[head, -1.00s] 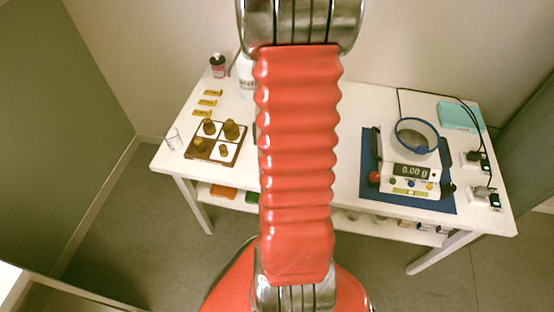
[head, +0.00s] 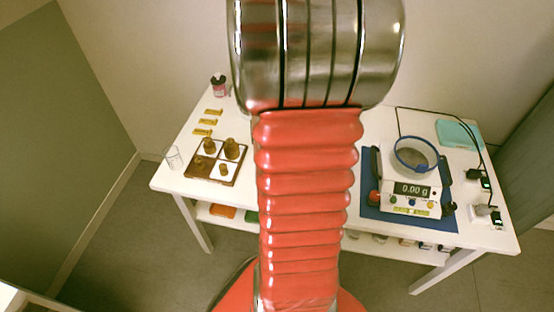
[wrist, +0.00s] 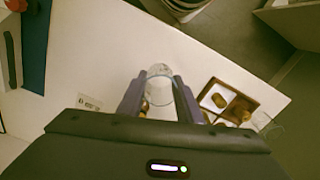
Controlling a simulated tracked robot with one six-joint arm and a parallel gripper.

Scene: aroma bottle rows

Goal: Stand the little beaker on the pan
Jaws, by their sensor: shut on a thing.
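The little beaker (wrist: 160,88) is clear glass and stands between my gripper's dark fingers in the wrist view. My gripper (wrist: 159,98) is shut on it; whether its base is clear of the table I cannot tell. In the head view my red arm hides the gripper and the beaker. The pan (head: 413,160) is on the white balance (head: 411,201) at the right of the table, inside a clear, blue-rimmed ring (head: 416,168). The pan looks empty, and the display reads 0.00 g.
The balance stands on a blue mat (head: 371,212); a black cable and plugs lie right of it. At left are a tray (head: 197,172) with brown weights, yellow labels (head: 203,132), a dark-capped bottle (head: 218,87) and another clear glass (head: 173,158) near the table edge.

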